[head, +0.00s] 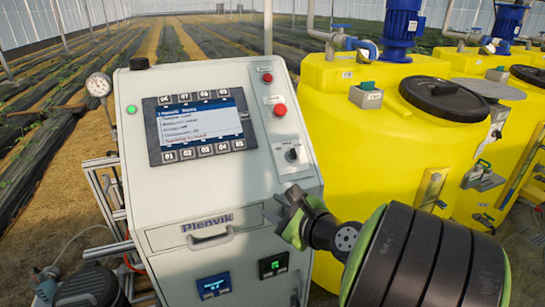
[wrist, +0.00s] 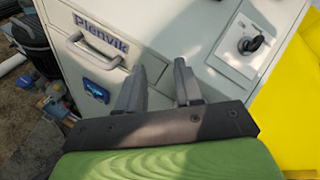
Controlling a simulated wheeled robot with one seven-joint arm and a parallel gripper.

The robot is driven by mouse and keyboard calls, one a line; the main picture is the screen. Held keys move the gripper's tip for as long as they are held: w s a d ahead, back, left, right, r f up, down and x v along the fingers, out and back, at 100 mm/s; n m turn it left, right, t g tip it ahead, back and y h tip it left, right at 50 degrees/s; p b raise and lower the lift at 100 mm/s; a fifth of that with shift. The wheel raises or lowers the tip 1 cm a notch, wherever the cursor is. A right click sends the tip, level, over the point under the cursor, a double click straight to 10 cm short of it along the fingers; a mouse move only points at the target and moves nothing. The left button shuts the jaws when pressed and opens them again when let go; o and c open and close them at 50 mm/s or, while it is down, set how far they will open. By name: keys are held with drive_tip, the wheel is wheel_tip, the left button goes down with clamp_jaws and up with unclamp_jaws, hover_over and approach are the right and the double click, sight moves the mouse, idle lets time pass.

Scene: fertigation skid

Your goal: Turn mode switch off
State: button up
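The mode switch (head: 291,155) is a black rotary knob on a pale plate at the lower right of the control cabinet's sloped front. In the wrist view the knob (wrist: 251,44) sits at upper right, its handle slanting towards the upper right. The position labels are too small to read. My gripper (head: 283,205) is in front of the cabinet, below the switch and apart from it. In the wrist view my gripper (wrist: 161,76) has its two fingers spread with nothing between them.
The cabinet (head: 160,195) carries a screen (head: 199,127), a red button (head: 280,110) and a drawer-like handle (head: 210,240). Yellow tanks (head: 345,140) stand close on the right. A pressure gauge (head: 98,85) is at the left.

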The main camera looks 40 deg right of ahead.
drive_tip(key=s+d+r+m+t+h, duration=0.2)
drive_tip(key=d+m+h, duration=0.1)
drive_tip(key=d+m, duration=0.2)
drive_tip(key=s+d+r+m+t+h, duration=0.1)
drive_tip(key=s+d+r+m+h, duration=0.15)
drive_tip(key=d+m, duration=0.25)
drive_tip(key=p, duration=0.6)
approach(295, 152)
drive_tip(key=x, duration=0.9)
drive_tip(key=shift+w, duration=0.2)
clamp_jaws()
